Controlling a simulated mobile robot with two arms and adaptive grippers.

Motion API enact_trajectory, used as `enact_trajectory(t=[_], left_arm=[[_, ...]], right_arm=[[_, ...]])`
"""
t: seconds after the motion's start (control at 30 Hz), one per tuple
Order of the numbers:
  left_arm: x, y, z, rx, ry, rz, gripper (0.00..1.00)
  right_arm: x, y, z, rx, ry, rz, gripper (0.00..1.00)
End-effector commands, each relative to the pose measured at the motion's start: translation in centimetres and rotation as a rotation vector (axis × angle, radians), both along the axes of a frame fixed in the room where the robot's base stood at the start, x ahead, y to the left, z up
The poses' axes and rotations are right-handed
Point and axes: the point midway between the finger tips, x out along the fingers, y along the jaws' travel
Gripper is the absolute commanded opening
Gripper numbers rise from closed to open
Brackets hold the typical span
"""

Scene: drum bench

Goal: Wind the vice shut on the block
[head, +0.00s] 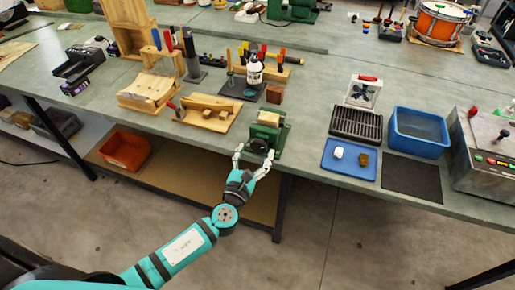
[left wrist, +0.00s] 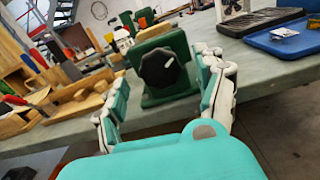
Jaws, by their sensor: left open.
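The green vice (head: 281,137) stands at the bench's front edge. In the left wrist view, the vice (left wrist: 153,42) faces me with a round black knob (left wrist: 163,69) that bears a white mark. A pale tan block (head: 268,118) shows at the top of the vice; I cannot tell whether both jaws touch it. My left gripper (head: 253,158) is open in front of the vice. In the left wrist view, the fingers of my left gripper (left wrist: 163,90) stand on either side of the knob, apart from it. My right gripper is out of view.
A brown block (head: 274,94) sits behind the vice. A wooden jig (head: 205,112) lies to its left. A blue tray (head: 350,170) with small pieces, a black rack (head: 357,124) and a blue bin (head: 418,132) stand to its right. The floor before the bench is clear.

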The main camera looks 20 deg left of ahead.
Motion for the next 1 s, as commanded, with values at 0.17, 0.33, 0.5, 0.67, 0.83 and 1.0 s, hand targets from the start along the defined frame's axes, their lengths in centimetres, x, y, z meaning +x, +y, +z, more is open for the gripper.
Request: enact_trajectory(t=[0.17, 0.33, 0.5, 0.67, 0.83, 1.0], left_arm=[[-4.2, 0.1, -0.2, 0.001, 0.005, -0.003, 0.71], [-7.3, 0.2, -0.2, 0.001, 0.005, -0.003, 0.71], [-8.9, 0.3, -0.2, 0.0, 0.005, -0.001, 0.71], [-9.2, 0.3, -0.1, 0.0, 0.002, -0.001, 0.71], [-9.2, 0.3, -0.1, 0.0, 0.003, -0.001, 0.71], [-10.0, -0.1, -0.7, -0.089, 0.009, -0.006, 0.71]], right_arm=[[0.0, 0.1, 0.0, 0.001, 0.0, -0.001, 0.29], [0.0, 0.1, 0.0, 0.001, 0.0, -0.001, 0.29], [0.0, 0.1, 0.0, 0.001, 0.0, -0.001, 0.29], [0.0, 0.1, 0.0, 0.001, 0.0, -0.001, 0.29], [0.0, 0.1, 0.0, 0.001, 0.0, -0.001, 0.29], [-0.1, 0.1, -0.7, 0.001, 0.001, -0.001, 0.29]])
